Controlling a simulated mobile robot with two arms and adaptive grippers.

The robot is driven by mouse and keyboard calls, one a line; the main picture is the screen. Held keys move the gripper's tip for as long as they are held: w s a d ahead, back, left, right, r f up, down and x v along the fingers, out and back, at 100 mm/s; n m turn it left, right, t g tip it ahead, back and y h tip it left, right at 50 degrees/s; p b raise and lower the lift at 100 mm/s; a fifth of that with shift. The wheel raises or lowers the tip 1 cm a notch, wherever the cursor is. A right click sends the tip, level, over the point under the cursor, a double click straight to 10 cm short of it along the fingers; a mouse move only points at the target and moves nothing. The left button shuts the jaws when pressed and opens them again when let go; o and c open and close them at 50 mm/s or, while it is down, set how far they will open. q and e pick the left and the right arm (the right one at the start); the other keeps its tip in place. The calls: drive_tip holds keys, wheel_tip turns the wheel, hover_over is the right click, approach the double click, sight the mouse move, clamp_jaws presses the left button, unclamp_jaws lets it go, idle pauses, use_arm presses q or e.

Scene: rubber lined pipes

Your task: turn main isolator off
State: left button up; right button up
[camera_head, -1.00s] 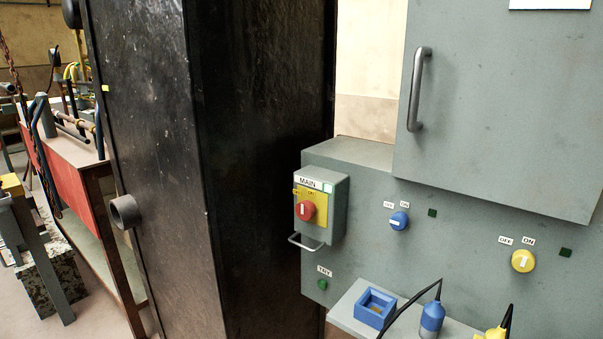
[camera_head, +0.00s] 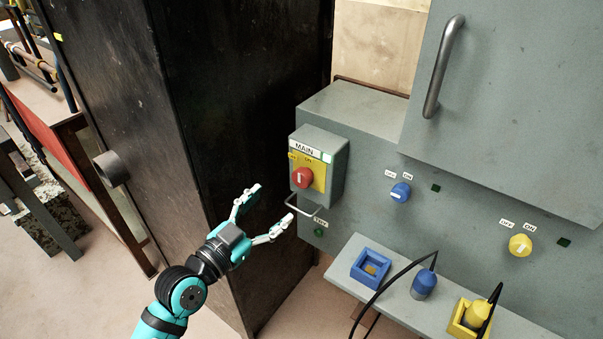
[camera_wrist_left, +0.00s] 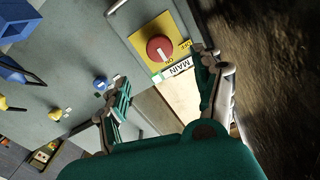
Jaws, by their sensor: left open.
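The main isolator is a grey box with a MAIN label, a yellow plate and a red rotary knob (camera_head: 302,178), on the left end of the grey panel. Its knob also shows in the left wrist view (camera_wrist_left: 160,49), upside down. A wire handle (camera_head: 308,209) sits below the box. My left gripper (camera_head: 270,212) is open and empty, to the left of and slightly below the isolator, with its fingers pointing toward it. In the left wrist view its fingers spread on either side of the knob's direction, apart from it. My right gripper is not in view.
A blue knob (camera_head: 400,191) and a yellow knob (camera_head: 520,245) sit right of the isolator. A shelf (camera_head: 405,302) below carries blue and yellow sockets and plugs with black cables. A tall black cabinet (camera_head: 240,110) stands close on the left. A grey door with a handle (camera_head: 442,68) projects above.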

sight(299, 180)
use_arm(q)
drive_tip(key=x, duration=1.1)
drive_tip(key=shift+w+d+p, duration=0.2)
drive_tip(key=shift+w+p, duration=0.1)
drive_tip(key=shift+c, duration=0.3)
drive_tip(key=c, duration=1.1)
